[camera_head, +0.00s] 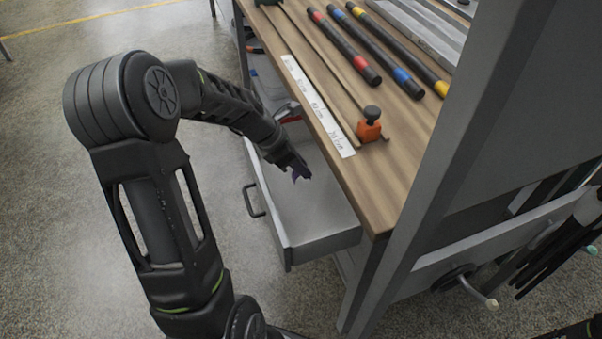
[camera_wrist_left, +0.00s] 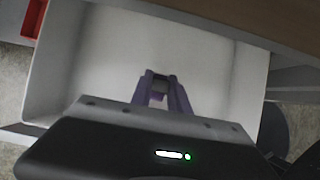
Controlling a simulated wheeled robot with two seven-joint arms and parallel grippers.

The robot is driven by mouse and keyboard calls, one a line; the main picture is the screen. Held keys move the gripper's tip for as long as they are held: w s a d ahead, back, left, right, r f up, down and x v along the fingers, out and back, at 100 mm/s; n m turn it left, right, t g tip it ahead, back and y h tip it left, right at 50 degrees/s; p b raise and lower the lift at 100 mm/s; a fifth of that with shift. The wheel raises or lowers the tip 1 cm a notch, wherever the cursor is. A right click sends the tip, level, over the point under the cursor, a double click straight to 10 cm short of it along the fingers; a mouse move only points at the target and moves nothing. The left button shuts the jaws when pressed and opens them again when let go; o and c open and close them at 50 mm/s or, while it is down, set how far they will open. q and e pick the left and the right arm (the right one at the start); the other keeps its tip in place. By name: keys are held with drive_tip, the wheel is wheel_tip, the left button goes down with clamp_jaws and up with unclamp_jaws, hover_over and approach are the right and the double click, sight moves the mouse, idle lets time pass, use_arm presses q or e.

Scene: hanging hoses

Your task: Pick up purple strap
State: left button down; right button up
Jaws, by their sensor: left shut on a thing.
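My left gripper (camera_head: 297,174) reaches down into the open grey drawer (camera_head: 322,242) under the workbench. It is shut on the purple strap (camera_head: 295,177), of which only a small purple bit shows at the fingertips in the head view. In the left wrist view, purple shapes show around the left gripper (camera_wrist_left: 160,84), with a dark grey piece between the tips. The strap's full shape cannot be made out. The drawer's pale floor (camera_wrist_left: 110,60) looks bare around the gripper.
The wooden bench top (camera_head: 370,190) lies above the drawer, with a labelled strip (camera_head: 318,105), an orange clamp (camera_head: 369,128) and several banded black rods (camera_head: 385,55). A grey upright (camera_head: 440,160) and hanging black hoses (camera_head: 560,250) stand at the right. Floor is clear at left.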

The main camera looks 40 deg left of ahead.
use_arm(q)
drive_tip(key=shift+r+p, duration=0.3)
drive_tip(key=shift+r, duration=1.3)
drive_tip(key=c, duration=1.8)
unclamp_jaws()
clamp_jaws()
